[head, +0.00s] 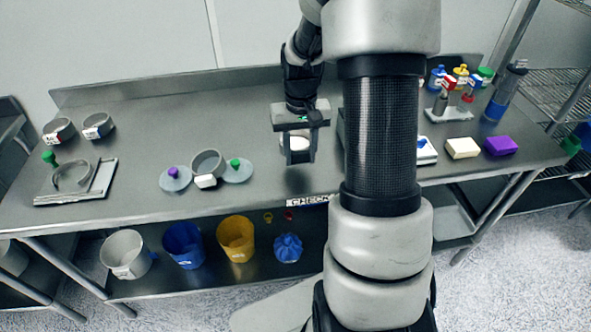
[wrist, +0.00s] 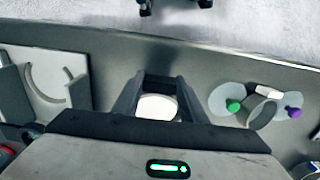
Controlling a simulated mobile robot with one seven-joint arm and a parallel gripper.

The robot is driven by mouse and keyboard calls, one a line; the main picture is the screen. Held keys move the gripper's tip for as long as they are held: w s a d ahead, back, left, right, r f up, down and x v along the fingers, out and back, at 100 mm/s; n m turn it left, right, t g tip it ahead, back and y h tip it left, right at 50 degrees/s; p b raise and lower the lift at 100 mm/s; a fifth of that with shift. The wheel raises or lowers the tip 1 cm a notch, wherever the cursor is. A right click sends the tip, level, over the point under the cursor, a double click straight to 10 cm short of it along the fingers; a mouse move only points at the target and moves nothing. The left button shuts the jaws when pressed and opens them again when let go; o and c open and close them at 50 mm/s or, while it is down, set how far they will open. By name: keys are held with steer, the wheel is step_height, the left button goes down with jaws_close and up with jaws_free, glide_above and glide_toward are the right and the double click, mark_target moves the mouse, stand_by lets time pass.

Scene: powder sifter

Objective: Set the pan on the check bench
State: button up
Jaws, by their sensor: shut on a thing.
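My gripper (head: 297,156) hangs over the middle of the grey metal check bench (head: 255,195), near the CHECK label (head: 308,200) on its front edge. It is shut on a small round white-topped pan (head: 298,143). In the wrist view the pan (wrist: 157,107) sits between the two dark fingers (wrist: 158,98), seen from above. The fingers hide parts of its sides. I cannot tell whether its underside touches the bench.
Left of my gripper are two lids with purple (head: 173,172) and green (head: 235,163) knobs and a ring (head: 207,163). A pale holder with a curved recess (wrist: 47,82) lies on the other side. White (head: 462,148) and purple (head: 501,145) blocks stand right.

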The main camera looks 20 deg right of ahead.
steer(key=shift+f, duration=2.95)
steer(key=shift+f+b, duration=0.2)
steer(key=shift+b, duration=0.1)
steer(key=o, duration=1.1)
step_height(320, 180, up, 12)
steer(key=shift+r+p, duration=0.2)
steer(key=shift+p, duration=0.4)
